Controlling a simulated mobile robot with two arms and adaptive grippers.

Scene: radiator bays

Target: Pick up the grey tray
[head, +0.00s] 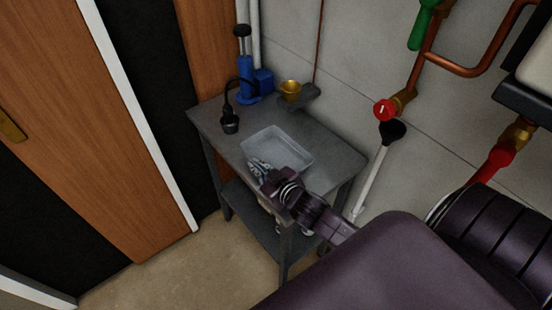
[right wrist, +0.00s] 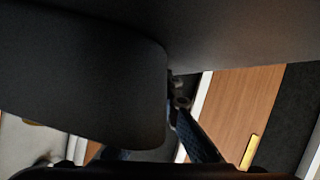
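The grey tray (head: 283,144) is a shallow, pale rectangular tray on the top of a dark grey metal table (head: 220,150). It looks empty and flat. My right gripper (head: 261,170) is at the tray's near left edge and overlaps its front corner in the head view. I cannot tell whether it touches the tray. In the right wrist view one dark finger (right wrist: 198,135) shows, and a large dark shape hides most of the rest, so its opening is unclear. My left gripper is not in view.
Pipes with a red valve (head: 385,110) run along the wall. Open floor (head: 180,270) lies front left.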

